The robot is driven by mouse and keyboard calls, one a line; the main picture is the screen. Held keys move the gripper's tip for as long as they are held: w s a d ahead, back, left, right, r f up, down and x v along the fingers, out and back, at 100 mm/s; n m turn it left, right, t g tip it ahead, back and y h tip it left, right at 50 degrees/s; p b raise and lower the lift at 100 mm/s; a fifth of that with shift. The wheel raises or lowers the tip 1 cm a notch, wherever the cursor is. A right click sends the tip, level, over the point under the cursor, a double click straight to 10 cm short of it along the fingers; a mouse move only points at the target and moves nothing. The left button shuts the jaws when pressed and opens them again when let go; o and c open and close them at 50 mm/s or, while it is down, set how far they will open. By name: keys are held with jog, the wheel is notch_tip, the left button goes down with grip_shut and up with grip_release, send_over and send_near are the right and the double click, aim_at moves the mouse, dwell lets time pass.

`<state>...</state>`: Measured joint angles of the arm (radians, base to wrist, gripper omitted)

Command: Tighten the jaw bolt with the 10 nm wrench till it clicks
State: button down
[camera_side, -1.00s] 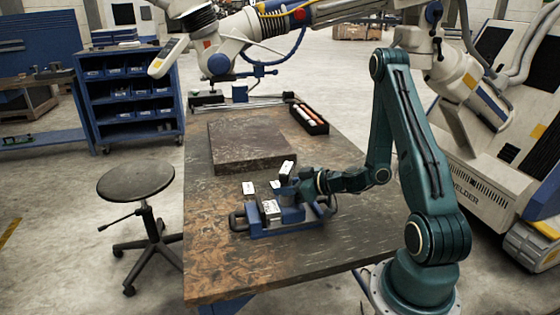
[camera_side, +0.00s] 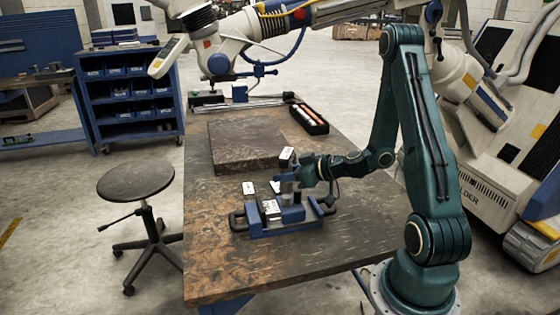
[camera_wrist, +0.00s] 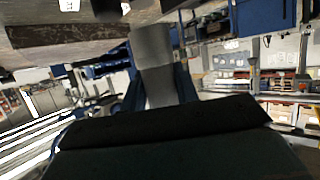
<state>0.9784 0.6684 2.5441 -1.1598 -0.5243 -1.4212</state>
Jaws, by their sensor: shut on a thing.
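My gripper (camera_side: 290,179) is over the right part of a blue vise-like fixture (camera_side: 285,228) on the bench. It is shut on a grey upright tool (camera_wrist: 154,62), which shows between blue fingers in the wrist view. In the side view a white-faced block (camera_side: 287,154) shows at the top of the held piece. I cannot read a label or tell for sure that it is the 10 nm wrench. White-topped pieces (camera_side: 271,208) sit on the fixture. The jaw bolt is not discernible, and I cannot tell whether the tool touches the fixture.
The fixture stands on a brown worn bench (camera_side: 215,265). A dark flat plate (camera_side: 240,147) lies behind it. A black tray (camera_side: 322,128) with orange and white tools is at the back right. A stool (camera_side: 135,180) stands left of the bench. The bench's front is clear.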

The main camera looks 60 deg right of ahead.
aim_at(286, 196)
jog(key=shift+r, duration=1.1)
jog(key=shift+n+y, duration=0.3)
jog(key=shift+n+g+y, duration=0.5)
jog(key=shift+n+y, duration=0.8)
jog(key=shift+y, duration=0.15)
jog(key=shift+n+g+y, duration=0.5)
jog(key=shift+n+y, duration=0.8)
jog(key=shift+y, duration=0.15)
jog(key=shift+n+g+y, duration=2.5)
jog(key=shift+n+g, duration=0.2)
jog(key=shift+n, duration=0.4)
jog(key=shift+f, duration=0.15)
jog(key=shift+f, duration=1.5)
jog(key=shift+f, duration=1.65)
jog(key=shift+m+t, duration=0.3)
